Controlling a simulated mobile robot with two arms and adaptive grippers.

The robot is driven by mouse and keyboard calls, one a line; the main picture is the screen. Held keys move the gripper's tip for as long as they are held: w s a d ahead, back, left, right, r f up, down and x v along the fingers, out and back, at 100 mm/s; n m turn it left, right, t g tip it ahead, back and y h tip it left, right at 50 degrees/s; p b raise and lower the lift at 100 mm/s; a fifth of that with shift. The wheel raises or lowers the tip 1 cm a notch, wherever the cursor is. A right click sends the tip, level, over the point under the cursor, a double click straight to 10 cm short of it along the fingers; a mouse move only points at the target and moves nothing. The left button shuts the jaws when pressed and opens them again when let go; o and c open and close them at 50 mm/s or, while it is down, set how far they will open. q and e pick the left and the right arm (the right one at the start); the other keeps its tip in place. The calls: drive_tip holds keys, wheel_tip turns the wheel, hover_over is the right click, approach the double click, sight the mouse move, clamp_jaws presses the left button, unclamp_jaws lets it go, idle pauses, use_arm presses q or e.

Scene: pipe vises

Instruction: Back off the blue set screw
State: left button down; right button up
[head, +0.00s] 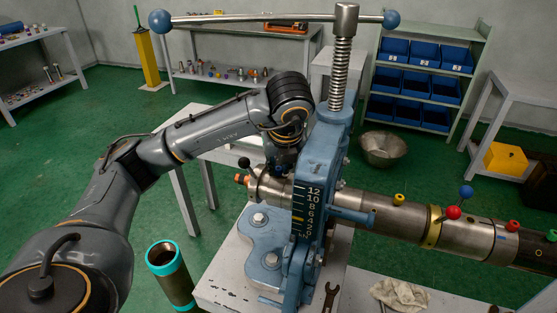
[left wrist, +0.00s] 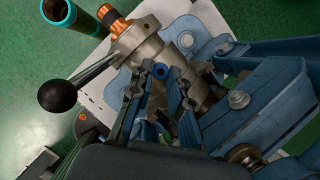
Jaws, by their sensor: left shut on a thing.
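In the left wrist view the blue set screw (left wrist: 160,71) stands on a grey metal collar (left wrist: 139,44) that has a black-ball lever (left wrist: 57,95). My left gripper (left wrist: 163,79) has its two dark fingers on either side of the screw head and is shut on it. In the head view my left gripper (head: 284,163) reaches down behind the blue pipe vise (head: 320,160), onto the left end of the pipe (head: 375,208). The set screw is hidden there. My right gripper is not in view.
The vise's long top bar with blue balls (head: 391,19) and threaded spindle (head: 342,75) rise close beside my arm. Yellow (head: 398,199) and red (head: 513,226) knobs sit along the pipe. A teal-rimmed tube (head: 170,273) stands at left. A wrench (head: 330,297) and rag (head: 400,294) lie in front.

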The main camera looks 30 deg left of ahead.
use_arm(q)
drive_tip(key=shift+s+d+f, duration=0.1)
drive_tip(key=shift+f, duration=0.2)
drive_tip(key=c, duration=1.3)
unclamp_jaws()
drive_tip(key=shift+o, duration=0.2)
drive_tip(key=shift+r, duration=0.1)
drive_tip(key=shift+r+n, duration=0.3)
drive_tip(key=shift+r, duration=0.1)
wheel_tip(320, 180, up, 9)
